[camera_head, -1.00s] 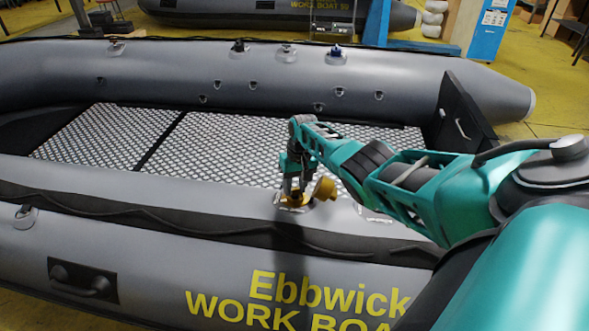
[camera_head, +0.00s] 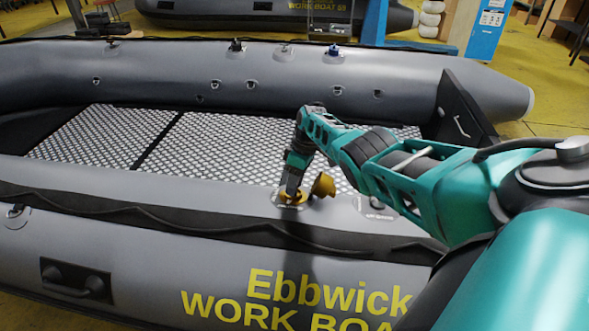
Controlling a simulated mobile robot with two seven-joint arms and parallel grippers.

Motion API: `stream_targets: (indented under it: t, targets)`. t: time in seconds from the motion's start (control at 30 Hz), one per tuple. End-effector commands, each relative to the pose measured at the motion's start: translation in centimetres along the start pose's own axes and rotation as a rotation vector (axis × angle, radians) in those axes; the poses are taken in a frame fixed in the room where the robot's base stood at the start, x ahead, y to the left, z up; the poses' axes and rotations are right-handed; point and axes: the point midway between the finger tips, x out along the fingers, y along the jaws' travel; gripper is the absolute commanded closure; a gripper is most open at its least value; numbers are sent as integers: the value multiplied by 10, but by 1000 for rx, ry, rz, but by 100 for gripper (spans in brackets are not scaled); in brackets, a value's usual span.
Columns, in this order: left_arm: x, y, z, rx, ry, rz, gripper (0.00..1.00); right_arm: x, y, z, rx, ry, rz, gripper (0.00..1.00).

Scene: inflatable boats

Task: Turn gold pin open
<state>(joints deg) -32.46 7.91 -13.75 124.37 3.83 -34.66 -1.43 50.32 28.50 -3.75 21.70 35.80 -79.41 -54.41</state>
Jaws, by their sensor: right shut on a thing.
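The gold valve fitting (camera_head: 300,197) sits on the near tube of the grey boat, with a gold cap (camera_head: 323,185) tilted open beside it on the right. My right gripper (camera_head: 291,193) points down into the gold fitting from above and is shut on the gold pin at its middle. The pin itself is hidden by the fingers. My right arm comes in from the right side across the near tube. My left gripper is not in view.
The grey inflatable boat (camera_head: 130,215) fills most of the view, with a patterned floor (camera_head: 230,145) behind the gripper. Other valves, one with a blue cap (camera_head: 333,51), line the far tube. A dark transom (camera_head: 462,115) stands at the right.

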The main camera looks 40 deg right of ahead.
Motion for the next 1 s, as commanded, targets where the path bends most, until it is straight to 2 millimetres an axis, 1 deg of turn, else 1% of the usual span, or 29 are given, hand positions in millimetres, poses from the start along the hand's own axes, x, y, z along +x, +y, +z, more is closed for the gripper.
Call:
stream_targets:
  t: [0.3,0.73,0.77,1.0]
  targets:
    - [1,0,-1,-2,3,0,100,-1,0,-1,-76,2,-13,93]
    - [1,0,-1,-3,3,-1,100,-1,0,-1,-82,2,-14,93]
    - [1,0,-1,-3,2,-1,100,-1,0,-1,-82,2,-14,60]
    - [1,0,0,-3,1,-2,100,0,0,0,-81,1,-15,37]
